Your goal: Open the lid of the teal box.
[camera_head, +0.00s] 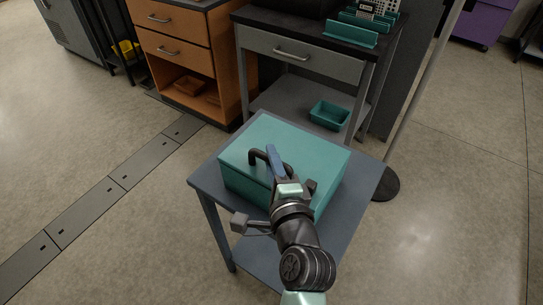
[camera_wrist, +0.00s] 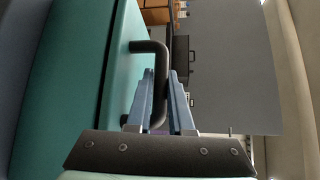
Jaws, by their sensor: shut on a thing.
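The teal box (camera_head: 312,152) stands on a small grey-blue table, and its lid looks closed in the head view. My arm hides part of the box's front.
The small table (camera_head: 366,186) has a narrow bare rim around the box. Behind it stand a grey workbench (camera_head: 300,62) with a drawer and a teal bin (camera_head: 329,115) on its lower shelf, and an orange cabinet (camera_head: 185,50). A pole on a round base (camera_head: 383,186) stands close on the right. Floor is open at left and right.

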